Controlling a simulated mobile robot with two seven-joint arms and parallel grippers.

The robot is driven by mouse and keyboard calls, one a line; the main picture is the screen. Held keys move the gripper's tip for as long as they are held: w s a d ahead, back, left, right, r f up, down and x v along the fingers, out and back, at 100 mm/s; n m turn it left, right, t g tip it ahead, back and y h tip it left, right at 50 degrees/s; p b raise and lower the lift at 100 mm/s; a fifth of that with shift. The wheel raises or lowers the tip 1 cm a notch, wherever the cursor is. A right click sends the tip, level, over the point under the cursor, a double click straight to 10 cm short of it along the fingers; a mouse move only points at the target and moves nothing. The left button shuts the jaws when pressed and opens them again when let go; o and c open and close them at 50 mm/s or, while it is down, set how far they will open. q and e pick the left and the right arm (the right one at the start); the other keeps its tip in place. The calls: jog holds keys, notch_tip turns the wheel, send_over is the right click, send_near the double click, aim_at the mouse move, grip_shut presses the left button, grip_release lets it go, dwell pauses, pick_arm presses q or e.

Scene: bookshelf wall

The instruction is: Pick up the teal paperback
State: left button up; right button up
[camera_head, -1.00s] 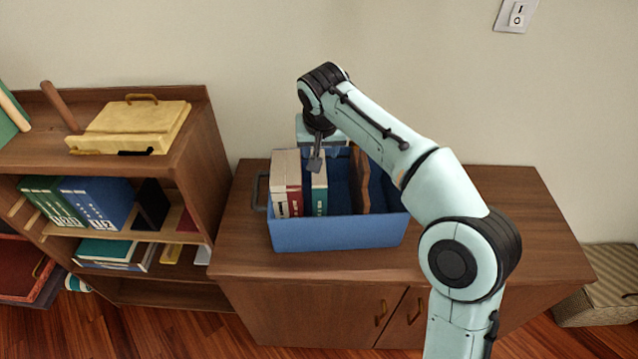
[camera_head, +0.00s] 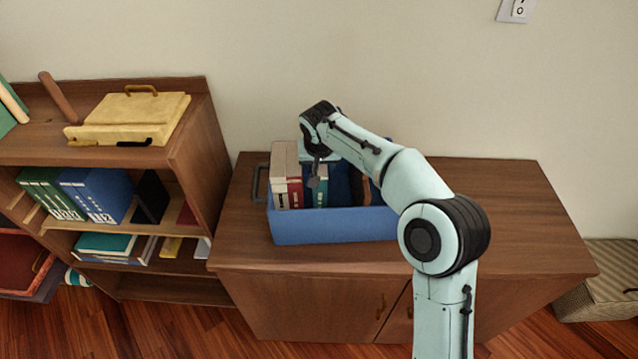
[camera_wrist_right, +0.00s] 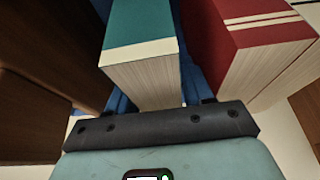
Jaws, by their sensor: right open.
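The teal paperback (camera_head: 321,192) stands upright in the blue bin (camera_head: 335,228) on the wooden cabinet, to the right of a red-and-cream book (camera_head: 294,190). In the right wrist view the teal paperback (camera_wrist_right: 140,35) shows its teal cover, a cream band and its page edges, close in front of my right gripper (camera_wrist_right: 160,108). My right gripper (camera_head: 317,178) is open and hangs down at the teal paperback's top. Whether its fingers straddle the book is hard to tell. My left gripper is not in view.
A red book (camera_wrist_right: 245,40) stands close beside the teal one. The bin's walls surround the books. A shelf unit (camera_head: 195,165) stands at left with a yellow case (camera_head: 135,115) and several books, one teal (camera_head: 105,244). The cabinet top (camera_head: 500,215) is clear at right.

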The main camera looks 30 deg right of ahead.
jog(key=shift+f, duration=0.2)
dwell(0.6)
grip_shut()
jog(key=shift+r, duration=0.1)
